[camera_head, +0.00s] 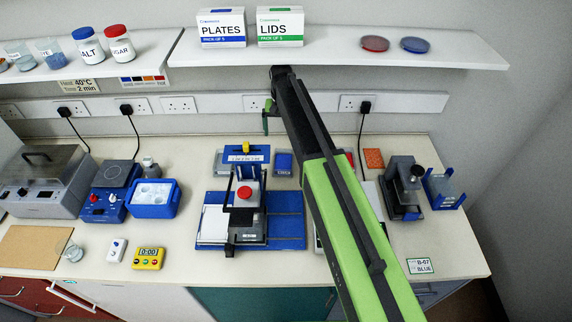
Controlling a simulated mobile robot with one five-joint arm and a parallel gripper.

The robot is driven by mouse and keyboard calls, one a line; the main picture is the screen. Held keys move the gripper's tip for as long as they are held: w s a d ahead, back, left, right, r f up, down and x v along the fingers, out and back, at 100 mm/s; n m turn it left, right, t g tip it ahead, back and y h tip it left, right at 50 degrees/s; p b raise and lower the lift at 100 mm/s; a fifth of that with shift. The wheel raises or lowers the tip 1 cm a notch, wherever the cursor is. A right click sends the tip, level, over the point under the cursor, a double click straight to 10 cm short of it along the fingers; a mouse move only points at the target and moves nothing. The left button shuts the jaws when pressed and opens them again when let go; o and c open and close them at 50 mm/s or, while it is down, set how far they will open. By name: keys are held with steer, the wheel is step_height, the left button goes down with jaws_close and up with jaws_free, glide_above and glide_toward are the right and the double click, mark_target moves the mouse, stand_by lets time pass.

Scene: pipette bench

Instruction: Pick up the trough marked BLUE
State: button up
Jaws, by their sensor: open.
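My green-and-black arm reaches from the lower right up toward the shelf. My gripper (267,116) hangs from its far end, in front of the back wall and above the bench; it is open, with nothing seen in it. A small clear trough with blue contents (283,163) stands at the back of the bench, just left of my arm and lower in the picture than my gripper. I cannot read a mark on it. A small card reading BLUE (420,266) lies at the bench's front right. My arm hides part of the bench's middle.
A blue tip rack with a yellow top piece (245,155) stands left of the trough. A device with a red knob (244,193) stands on a blue base in front. A dark microscope-like device (402,188) stands right. The shelf (340,48) overhangs the back.

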steer(key=b, duration=1)
glide_above(283, 165)
step_height(283, 165, down, 12)
steer(key=shift+r, duration=0.25)
step_height(283, 165, down, 5)
steer(key=b, duration=0.5)
steer(key=shift+d+f+b, duration=0.1)
steer(key=shift+b, duration=0.2)
steer(key=shift+r, duration=0.2)
steer(key=c, duration=1.6)
steer(key=shift+o, duration=0.2)
steer(key=shift+r+p, duration=0.1)
steer(key=shift+p, duration=0.2)
step_height(283, 165, up, 4)
steer(key=p, duration=0.4)
steer(key=shift+r, duration=0.15)
steer(key=s+d+r+p, duration=0.6)
steer(key=d+p, duration=0.1)
steer(key=d, duration=0.3)
steer(key=shift+r, duration=0.25)
